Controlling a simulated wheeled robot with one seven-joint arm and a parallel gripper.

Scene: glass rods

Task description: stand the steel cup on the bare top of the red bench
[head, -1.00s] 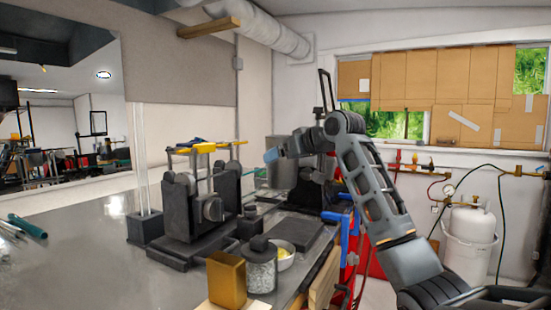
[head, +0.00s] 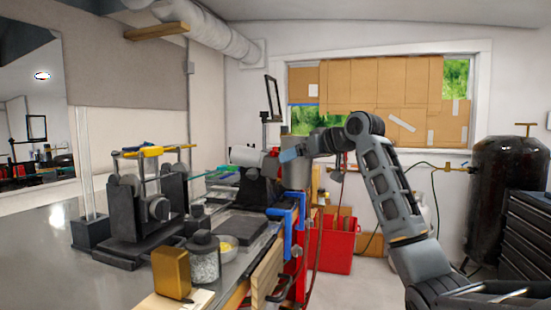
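The steel cup (head: 297,176) is a plain grey cylinder, upright at the far right end of the long bench. My gripper (head: 291,156) is at the cup's upper part, with a pale blue finger pad in front of its rim. It appears shut on the cup; the far finger is hidden. The cup seems held up near the bench's right edge, and I cannot tell how high. The long bench has a grey metal top (head: 45,245). Red parts (head: 298,240) show below its right edge, beside blue clamps (head: 290,212).
On the bench stand a black rod fixture (head: 125,205), a gold block (head: 171,272), a lidded glass jar (head: 203,262), a bowl (head: 229,248) and a dark flat plate (head: 240,230). A red bin (head: 335,243) is on the floor. A black tank (head: 505,190) stands at right.

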